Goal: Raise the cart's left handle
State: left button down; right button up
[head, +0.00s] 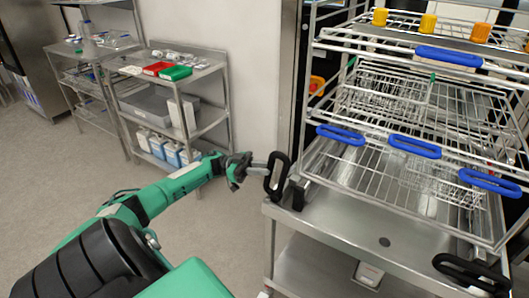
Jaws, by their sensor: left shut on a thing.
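The cart (345,225) is a steel trolley at the right with a wire rack on top. Its left handle (277,174) is a black loop standing upright at the cart's left front corner. My left gripper (258,170) reaches in from the left and is shut on this handle; the fingertips are partly hidden by the loop. A second black handle (470,272) lies low and flat at the cart's right front corner. My right gripper does not show.
The wire rack (425,140) carries several blue handles and orange-yellow knobs. Steel shelves (200,75) with red and green trays and bottles stand at the back left. The floor (60,185) between the shelves and the cart is clear.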

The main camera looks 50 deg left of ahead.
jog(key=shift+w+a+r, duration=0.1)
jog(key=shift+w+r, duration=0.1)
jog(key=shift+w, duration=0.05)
pick_arm(q)
jog(key=c, duration=1.3)
grip_release()
jog(key=shift+a+f, duration=0.1)
jog(key=shift+a, duration=0.05)
jog(key=shift+b+v, duration=2.5)
jog(key=shift+v, duration=4.4)
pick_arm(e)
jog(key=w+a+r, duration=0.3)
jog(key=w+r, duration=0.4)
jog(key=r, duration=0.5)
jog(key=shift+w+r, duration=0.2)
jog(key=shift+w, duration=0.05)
